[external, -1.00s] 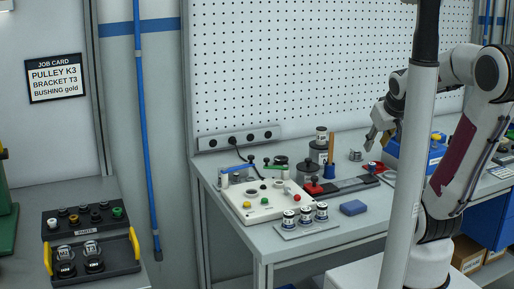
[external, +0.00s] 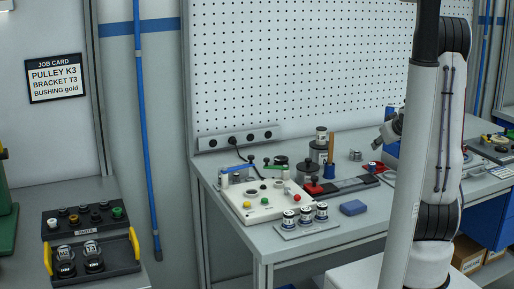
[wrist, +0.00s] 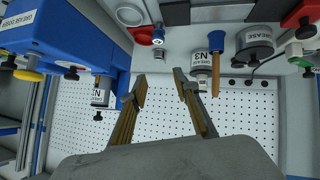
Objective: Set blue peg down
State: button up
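My gripper (wrist: 160,88) is open in the wrist view, with a clear gap between its two brass-coloured fingers and nothing held. In the external view the white pole hides most of it; only a grey part of my wrist shows left of the pole. A blue fixture (wrist: 70,28) stands to the left of the fingers in the wrist view, with several short parts on its side.

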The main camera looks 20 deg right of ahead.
notch_tip(320, 180, down, 4)
jog(key=w+d+f+t, duration=0.1)
jog(key=w+d, duration=0.1)
jog(key=d, duration=0.1)
jog(key=t+y, duration=0.2)
jog(key=y, duration=0.1)
send_near(373, 169)
jog(key=shift+w+d+r, duration=0.15)
jog(key=shift+w+r, duration=0.05)
jog(key=shift+w, duration=0.3)
jog(key=shift+w+d+r, duration=0.1)
jog(key=shift+w+r, duration=0.05)
jog(key=shift+w, duration=0.4)
jog(key=shift+s+f+t, duration=0.25)
jog(key=shift+f+t, duration=0.15)
jog(key=shift+f, duration=0.2)
jog(key=shift+w, duration=0.1)
jog(key=shift+x, duration=1.2)
jog(key=shift+f, duration=0.15)
jog(key=shift+f+x, duration=0.1)
jog(key=shift+x, duration=1.2)
jog(key=shift+f+x, duration=0.15)
jog(key=shift+x, duration=1.1)
jog(key=shift+a, duration=0.15)
jog(key=shift+c, duration=0.3)
grip_shut()
